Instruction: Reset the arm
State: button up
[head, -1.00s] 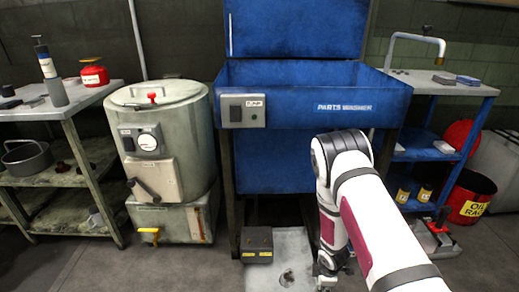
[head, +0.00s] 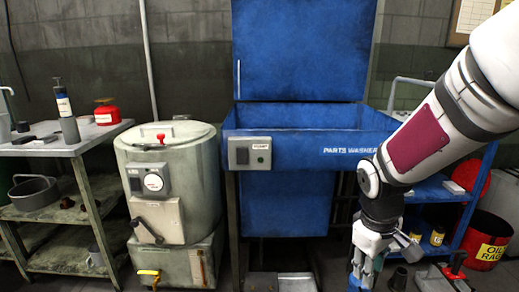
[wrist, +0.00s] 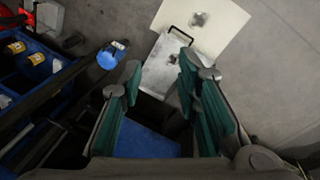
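My arm reaches in from the right in the head view and hangs down in front of the blue parts washer (head: 300,145). My gripper (head: 364,272) is at the lower edge of that view, its fingertips partly cut off. In the wrist view, my gripper (wrist: 160,85) shows two teal-padded fingers standing well apart. I see nothing held between them. Below them are the floor and a grey metal plate (wrist: 172,65).
A round grey tank (head: 170,185) stands left of the washer, beside a metal shelf table (head: 70,140). A blue shelf (head: 440,190) and a red oily-rag bin (head: 487,240) are at the right. Open floor (wrist: 275,70) shows in the wrist view.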

jog(key=s+a+r+m+y, duration=0.15)
jog(key=s+r, duration=0.25)
jog(key=s, duration=0.5)
jog(key=s+a+r+m+g, duration=0.1)
jog(key=s+a+r+m, duration=0.2)
jog(key=s, duration=0.7)
jog(key=s+r+m, duration=0.2)
jog(key=s+r, duration=0.3)
jog(key=s, duration=0.4)
notch_tip(320, 180, up, 33)
jog(key=t+p, duration=0.3)
jog(key=p, duration=2.8)
jog(key=shift+f+n+t+p, duration=0.2)
jog(key=shift+n+t+p, duration=0.15)
jog(key=shift+t+p, duration=0.05)
jog(key=shift+d, duration=0.2)
